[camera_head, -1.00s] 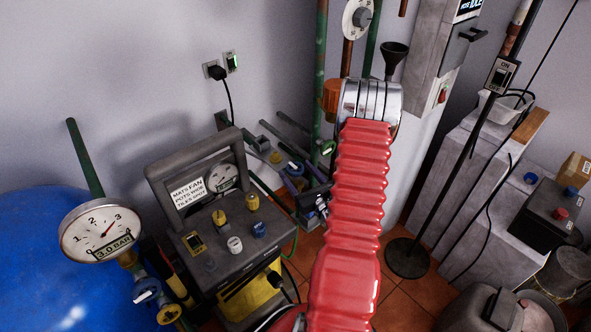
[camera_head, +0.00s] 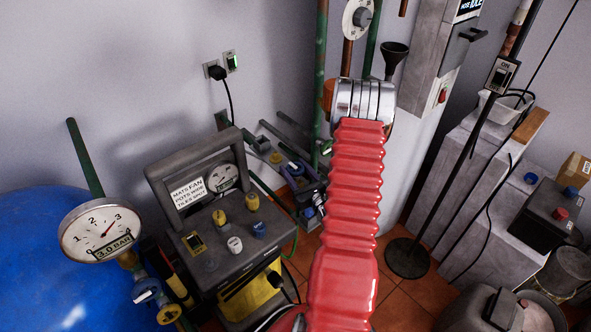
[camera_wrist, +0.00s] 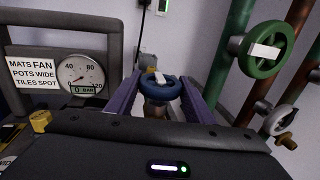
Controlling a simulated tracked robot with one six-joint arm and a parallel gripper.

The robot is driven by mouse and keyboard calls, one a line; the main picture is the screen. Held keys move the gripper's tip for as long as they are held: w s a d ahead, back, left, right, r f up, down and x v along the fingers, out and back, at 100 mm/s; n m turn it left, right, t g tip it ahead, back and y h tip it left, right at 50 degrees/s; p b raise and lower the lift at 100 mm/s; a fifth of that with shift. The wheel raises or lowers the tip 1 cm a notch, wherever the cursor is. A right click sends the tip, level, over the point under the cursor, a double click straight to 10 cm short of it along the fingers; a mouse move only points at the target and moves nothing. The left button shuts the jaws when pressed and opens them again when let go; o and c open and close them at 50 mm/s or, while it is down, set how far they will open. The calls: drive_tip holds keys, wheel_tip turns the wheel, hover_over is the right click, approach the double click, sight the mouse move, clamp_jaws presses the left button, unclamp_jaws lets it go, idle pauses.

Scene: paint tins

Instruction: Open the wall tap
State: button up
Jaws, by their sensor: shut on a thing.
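A tap with a blue handwheel (camera_wrist: 165,90) and a white tag is in the middle of the wrist view, on a brass-coloured body. My gripper (camera_wrist: 161,82) has its two purple fingers on either side of the blue wheel and is shut on it. In the head view my gripper (camera_head: 303,182) is small, beside my red arm, which hides part of it. A larger green handwheel (camera_wrist: 267,50) with a white tag sits on the green wall pipe, to the right of my gripper. A pale small handwheel (camera_wrist: 277,121) is below it.
A grey machine (camera_head: 215,240) with a gauge and knobs stands left of my gripper; its sign and gauge show close by in the wrist view. Upright pipes (camera_wrist: 232,45) rise close on the right. A blue tank (camera_head: 35,260) with a pressure gauge (camera_head: 100,228) is at far left.

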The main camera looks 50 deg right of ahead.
drive_tip(key=shift+d, duration=0.1)
drive_tip(key=shift+c, duration=0.8)
drive_tip(key=shift+n+y, duration=0.5)
drive_tip(key=shift+y, duration=0.3)
drive_tip(key=n+y, duration=0.2)
drive_tip(key=y, duration=0.1)
drive_tip(key=n+y, duration=0.2)
drive_tip(key=y, duration=0.1)
drive_tip(key=shift+t+y, duration=0.3)
drive_tip(key=n+y, duration=0.2)
drive_tip(key=n+g+y, duration=0.1)
drive_tip(key=y, duration=0.2)
drive_tip(key=shift+n+g, duration=0.3)
drive_tip(key=shift+n, duration=0.1)
drive_tip(key=shift+n+g+y, duration=1.3)
drive_tip(key=shift+n+y, duration=0.2)
drive_tip(key=shift+y, duration=0.6)
drive_tip(key=o, duration=1)
drive_tip(key=shift+o, duration=0.2)
